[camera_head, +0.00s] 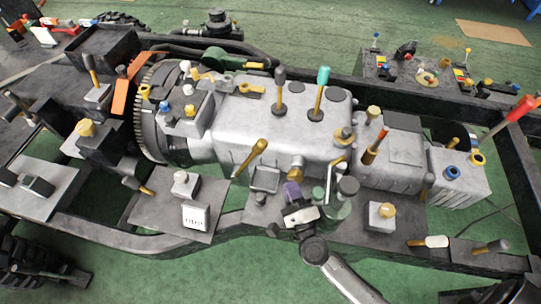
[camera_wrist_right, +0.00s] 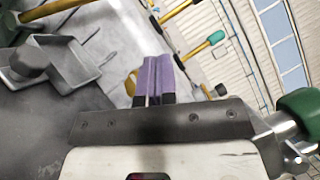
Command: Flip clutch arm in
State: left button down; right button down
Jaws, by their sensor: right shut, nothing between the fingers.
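A grey gearbox housing (camera_head: 262,112) lies across the middle of the chassis, with several levers on it. I cannot tell for certain which lever is the clutch arm. A green arm with a yellow end (camera_head: 228,60) lies flat along its far side. A yellow lever (camera_head: 250,158) leans up and right at its near side. My right gripper (camera_head: 292,190) is shut and empty by the near lower edge of the housing. Its purple fingers (camera_wrist_right: 153,78) are together in the right wrist view, with a yellow part just behind them. My left gripper is not in view.
A toothed flywheel ring (camera_head: 150,110) is at the housing's left end. Levers with teal (camera_head: 323,76) and grey (camera_head: 279,74) knobs stand on top. A red-tipped lever (camera_head: 522,108) rises at the right.

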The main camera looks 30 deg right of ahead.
jog(key=a+r+x, duration=0.1)
jog(key=a+x, duration=0.1)
jog(key=x, duration=0.8)
jog(key=shift+a+p, duration=0.3)
jog(key=shift+p, duration=0.15)
jog(key=shift+r, duration=0.1)
